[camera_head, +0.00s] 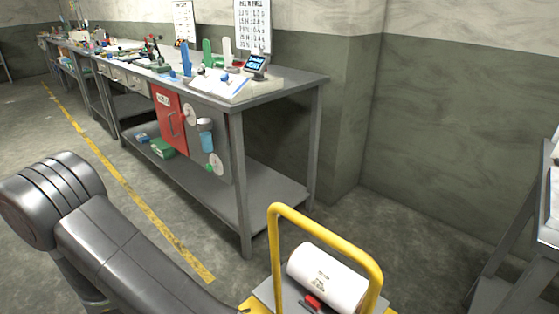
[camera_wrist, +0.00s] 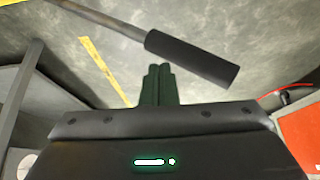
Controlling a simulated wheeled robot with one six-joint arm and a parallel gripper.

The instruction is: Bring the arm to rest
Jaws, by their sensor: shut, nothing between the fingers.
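My arm (camera_head: 120,235) is bent across the lower left of the head view, with its large dark joint raised at the left. My gripper (camera_wrist: 157,70) shows only in the wrist view. Its dark fingers are together, with nothing between them. A grey rod with a black grip (camera_wrist: 190,58) crosses the wrist view just beyond the fingertips. I cannot tell how far apart they are. The gripper's end is hidden from the head view.
A long grey workbench (camera_head: 285,85) with tools stands at the left and back, a red panel (camera_head: 169,117) on its front. A yellow-handled cart (camera_head: 274,245) carrying a white roll (camera_head: 327,277) is close in front. Another table (camera_head: 510,235) stands right. Floor between them is clear.

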